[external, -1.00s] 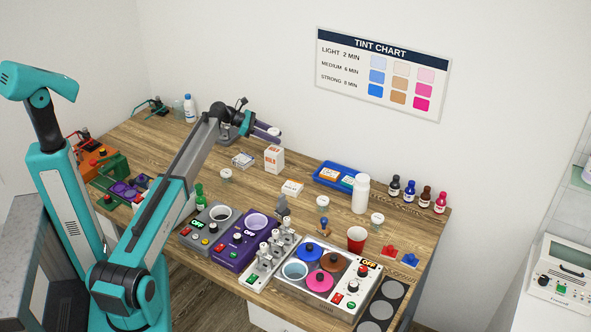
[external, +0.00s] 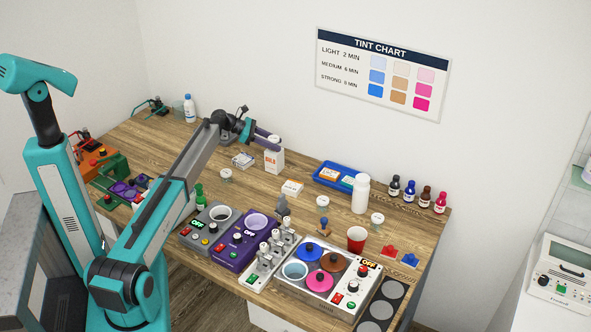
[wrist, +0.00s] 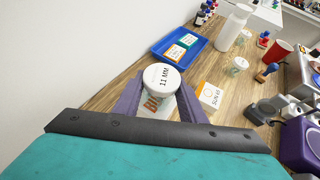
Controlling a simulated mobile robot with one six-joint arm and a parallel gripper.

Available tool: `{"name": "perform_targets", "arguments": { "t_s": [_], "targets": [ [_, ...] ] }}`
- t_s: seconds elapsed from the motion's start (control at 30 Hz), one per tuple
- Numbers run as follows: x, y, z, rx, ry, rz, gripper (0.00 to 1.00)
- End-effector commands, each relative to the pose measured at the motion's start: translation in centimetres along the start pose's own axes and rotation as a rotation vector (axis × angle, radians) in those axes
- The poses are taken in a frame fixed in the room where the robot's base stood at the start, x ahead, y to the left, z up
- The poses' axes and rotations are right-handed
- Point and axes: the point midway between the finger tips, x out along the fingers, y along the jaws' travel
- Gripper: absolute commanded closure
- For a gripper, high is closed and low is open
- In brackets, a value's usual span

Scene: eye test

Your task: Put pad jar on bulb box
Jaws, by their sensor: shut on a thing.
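My gripper (external: 275,142) is shut on a small round jar, the pad jar (external: 274,139), over the bulb box. In the wrist view the jar's white lid (wrist: 161,78), marked "11 MM", sits between the two purple fingers (wrist: 160,95). The bulb box (external: 274,161) is a white upright carton with orange lettering, standing on the wooden table. It also shows partly in the wrist view (wrist: 154,106), below the jar. The jar is upright. The fingers and lid hide the contact area, so I cannot tell whether the jar touches the box top.
A low white-orange box (external: 292,188) lies to the right. A blue tray (external: 322,182) with small boxes and a white bottle (external: 361,194) stand farther right. Similar jars stand nearby, one (external: 226,175) left of the box. Waxing machines (external: 318,277) fill the front.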

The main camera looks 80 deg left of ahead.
Motion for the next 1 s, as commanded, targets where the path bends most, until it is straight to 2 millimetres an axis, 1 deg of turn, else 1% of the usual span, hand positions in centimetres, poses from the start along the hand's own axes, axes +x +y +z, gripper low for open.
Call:
{"name": "perform_targets", "arguments": {
  "t_s": [0.07, 0.1, 0.17, 0.2, 0.57, 0.67, 0.87, 1.0],
  "targets": [
    [0.1, 0.0, -0.1, 0.0, 0.0, 0.0, 0.85],
    [0.1, 0.0, -0.1, 0.0, 0.0, 0.0, 0.58],
    [0.1, 0.0, -0.1, 0.0, 0.0, 0.0, 0.48],
    [0.1, 0.0, -0.1, 0.0, 0.0, 0.0, 0.44],
    [0.0, 0.0, 0.0, 0.0, 0.0, 0.0, 0.44],
    [-0.4, 0.0, 0.0, 0.0, 0.0, 0.001, 0.44],
    [-2.3, 0.0, 0.0, 0.001, 0.0, 0.002, 0.44],
    [-4.4, 0.0, -0.1, 0.001, 0.0, 0.002, 0.44]
  ]
}}
